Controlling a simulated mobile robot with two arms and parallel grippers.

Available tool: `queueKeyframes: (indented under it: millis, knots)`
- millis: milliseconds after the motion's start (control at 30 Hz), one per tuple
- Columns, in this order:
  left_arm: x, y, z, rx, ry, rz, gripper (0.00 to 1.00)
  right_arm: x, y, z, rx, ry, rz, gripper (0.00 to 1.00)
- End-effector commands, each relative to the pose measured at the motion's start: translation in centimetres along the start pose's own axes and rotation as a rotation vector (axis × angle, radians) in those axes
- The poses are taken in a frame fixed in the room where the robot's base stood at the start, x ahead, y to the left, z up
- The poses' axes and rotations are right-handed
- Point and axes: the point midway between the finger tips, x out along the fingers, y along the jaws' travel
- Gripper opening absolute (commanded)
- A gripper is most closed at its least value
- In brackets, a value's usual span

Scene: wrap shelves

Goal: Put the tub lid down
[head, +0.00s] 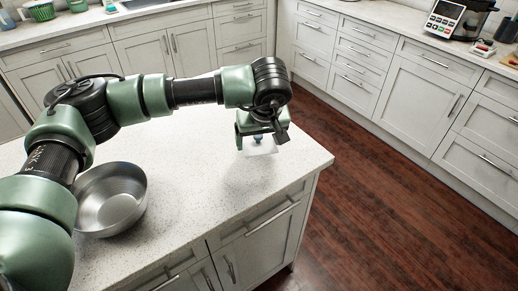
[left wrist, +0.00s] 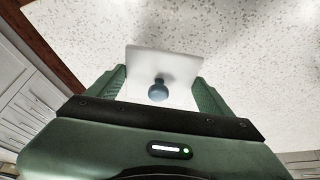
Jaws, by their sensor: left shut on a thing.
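The tub lid (head: 262,149) is a pale, flat, square plate with a blue-grey knob (left wrist: 158,90). It is at the right part of the counter in the head view, just at or over the surface; I cannot tell whether it touches. My left gripper (head: 257,138) is pointed down over the lid and shut on it. In the left wrist view the lid (left wrist: 165,64) lies between the two green fingers, with the knob between them. The tub itself is not seen. My right gripper is not in view.
A steel bowl (head: 110,200) stands on the speckled island counter (head: 215,205) at left, under my left arm. The counter around the lid is clear, with its right edge close by. Cabinets and a wooden floor (head: 375,190) lie beyond.

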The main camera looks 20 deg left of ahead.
Motion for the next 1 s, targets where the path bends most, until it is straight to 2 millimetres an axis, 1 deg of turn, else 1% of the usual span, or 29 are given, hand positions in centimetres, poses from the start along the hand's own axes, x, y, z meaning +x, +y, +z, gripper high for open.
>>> queueKeyframes:
  millis: [200, 267, 500, 667, 700, 733, 1000]
  knots:
    - [2.8, -0.1, 1.3, 0.002, -0.005, -0.003, 0.42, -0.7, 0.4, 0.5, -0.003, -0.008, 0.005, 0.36]
    - [3.4, 0.0, 1.5, 0.002, -0.003, -0.001, 0.42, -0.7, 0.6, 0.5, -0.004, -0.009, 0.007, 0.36]
    - [3.6, 0.0, 1.6, 0.001, -0.001, 0.000, 0.42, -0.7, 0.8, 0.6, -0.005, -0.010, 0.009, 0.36]
    - [4.1, 0.0, 1.8, 0.001, -0.001, 0.000, 0.42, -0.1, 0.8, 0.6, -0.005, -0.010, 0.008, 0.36]
    - [3.9, 0.0, 1.7, 0.001, -0.001, 0.000, 0.92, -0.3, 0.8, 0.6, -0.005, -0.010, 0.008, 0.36]
    - [3.9, 0.0, 1.7, 0.001, -0.001, 0.000, 1.00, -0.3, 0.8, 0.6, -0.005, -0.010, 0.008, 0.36]
    - [3.7, 0.0, 1.6, 0.001, -0.001, 0.000, 1.00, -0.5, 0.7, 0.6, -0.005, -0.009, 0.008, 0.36]
